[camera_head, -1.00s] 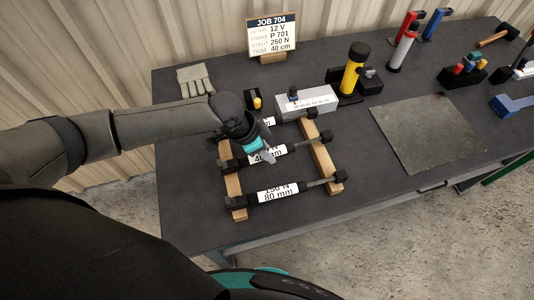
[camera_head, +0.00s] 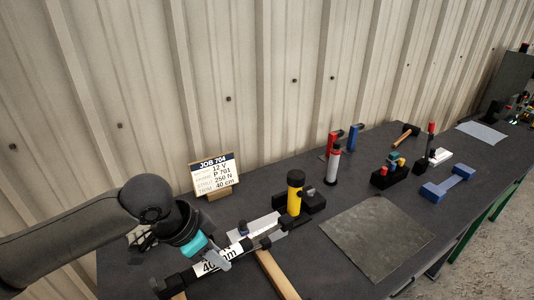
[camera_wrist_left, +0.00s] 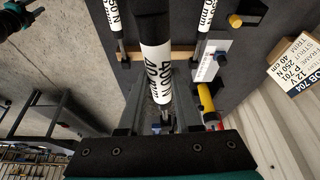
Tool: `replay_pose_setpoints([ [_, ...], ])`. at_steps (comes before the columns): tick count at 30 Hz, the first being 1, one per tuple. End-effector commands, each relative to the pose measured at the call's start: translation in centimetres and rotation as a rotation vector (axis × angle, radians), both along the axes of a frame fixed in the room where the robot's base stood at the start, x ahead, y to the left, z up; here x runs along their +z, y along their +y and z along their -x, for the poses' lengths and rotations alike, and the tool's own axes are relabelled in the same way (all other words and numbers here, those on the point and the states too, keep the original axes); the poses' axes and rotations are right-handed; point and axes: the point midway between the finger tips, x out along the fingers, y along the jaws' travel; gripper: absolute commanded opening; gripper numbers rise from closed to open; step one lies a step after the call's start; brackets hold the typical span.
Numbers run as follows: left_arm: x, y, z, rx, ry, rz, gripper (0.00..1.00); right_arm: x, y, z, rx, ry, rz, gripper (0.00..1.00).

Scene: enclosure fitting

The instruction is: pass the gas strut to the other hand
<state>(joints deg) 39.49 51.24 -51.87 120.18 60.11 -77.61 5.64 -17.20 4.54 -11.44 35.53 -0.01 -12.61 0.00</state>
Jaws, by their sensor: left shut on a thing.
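My left gripper (camera_head: 222,262) is shut on a gas strut (camera_head: 238,250), a dark tube with a white label and a thin rod. In the left wrist view the strut (camera_wrist_left: 155,62) looks much larger than the other struts, held up above the rack. Its label seems to read 400 N, 40 mm. The fingers hide part of it. Two more labelled struts, one at left (camera_wrist_left: 115,17) and one at right (camera_wrist_left: 206,15), lie on the rack. A dark and teal part at the top left of the left wrist view may be my right gripper; its jaws are unclear.
The wooden rack (camera_head: 275,273) is under the strut. A job card (camera_head: 215,175) reads 250 N, 40 cm. A yellow-bodied cylinder (camera_head: 295,195) stands behind the strut. A grey mat (camera_head: 375,238) lies clear to the right. Tools and a blue part (camera_head: 448,182) are farther right.

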Motion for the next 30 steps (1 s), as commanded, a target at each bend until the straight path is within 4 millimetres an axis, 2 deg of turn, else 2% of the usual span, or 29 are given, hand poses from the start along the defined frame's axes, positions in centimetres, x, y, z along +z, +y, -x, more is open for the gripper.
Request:
replay_pose_setpoints([
  [9, -2.3, 0.7, -1.1, 0.257, -0.009, 0.001, 0.0, -5.8, 0.0, 0.0, 0.0, 0.0, -0.001, 0.5],
  [21, -4.2, 2.1, -2.0, 0.673, -0.008, 0.002, 0.0, -12.9, 0.0, 0.0, 0.001, 0.0, -0.001, 0.5],
  [25, -4.4, 2.5, -2.1, 0.78, -0.007, 0.002, 0.0, -14.5, 0.0, 0.0, 0.001, 0.0, -0.001, 0.5],
  [30, -4.4, 2.9, -2.2, 0.861, -0.003, 0.002, 0.0, -15.4, 0.0, 0.0, 0.001, 0.0, 0.0, 0.5],
])
